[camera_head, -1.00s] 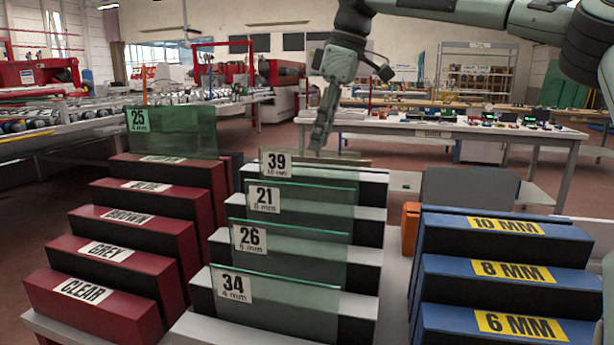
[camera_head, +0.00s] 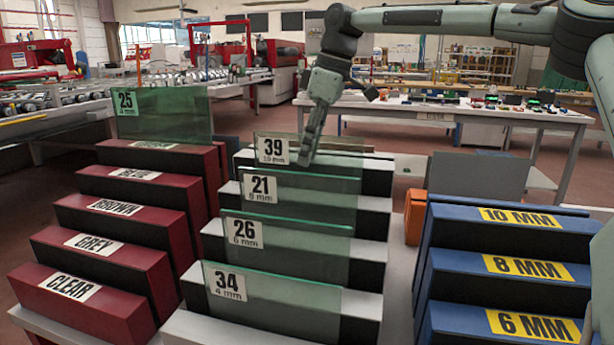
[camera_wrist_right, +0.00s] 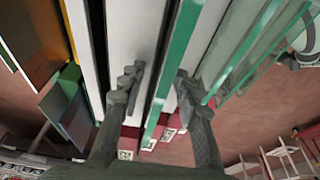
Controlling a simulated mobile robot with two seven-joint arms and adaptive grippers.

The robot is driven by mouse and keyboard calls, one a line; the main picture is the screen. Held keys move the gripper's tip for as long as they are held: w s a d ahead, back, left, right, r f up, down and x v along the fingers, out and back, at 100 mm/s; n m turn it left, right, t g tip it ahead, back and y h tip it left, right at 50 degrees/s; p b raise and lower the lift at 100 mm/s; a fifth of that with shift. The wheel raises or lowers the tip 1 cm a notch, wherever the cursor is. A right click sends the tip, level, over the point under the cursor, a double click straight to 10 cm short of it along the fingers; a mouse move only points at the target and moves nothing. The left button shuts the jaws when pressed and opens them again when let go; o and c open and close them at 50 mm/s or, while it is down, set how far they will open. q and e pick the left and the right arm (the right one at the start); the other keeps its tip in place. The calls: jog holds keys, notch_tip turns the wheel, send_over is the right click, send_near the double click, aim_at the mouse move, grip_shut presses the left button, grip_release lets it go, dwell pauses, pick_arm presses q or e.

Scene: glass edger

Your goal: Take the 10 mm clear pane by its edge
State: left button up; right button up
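The 10 mm pane (camera_head: 335,150) is a greenish clear sheet labelled 39, standing upright in the rearmost slot of the middle white stepped rack (camera_head: 375,188). My right gripper (camera_head: 303,160) points down at its top edge, and its fingertips overlap the pane just right of the label. In the right wrist view the gripper (camera_wrist_right: 158,92) is open, with a finger on either side of a green pane edge (camera_wrist_right: 172,85). A gap shows beside the edge; contact cannot be told. My left gripper is not in view.
Panes 21 (camera_head: 310,195), 26 (camera_head: 305,240) and 34 (camera_head: 300,305) stand in front in the same rack. A red stepped rack (camera_head: 130,220) with pane 25 (camera_head: 170,115) is at left, a blue one (camera_head: 500,240) at right. A long table (camera_head: 450,112) stands behind.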

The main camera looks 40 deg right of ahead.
grip_shut()
dwell(0.3)
jog(key=shift+w+r, duration=0.1)
jog(key=shift+r, duration=0.05)
dwell(0.3)
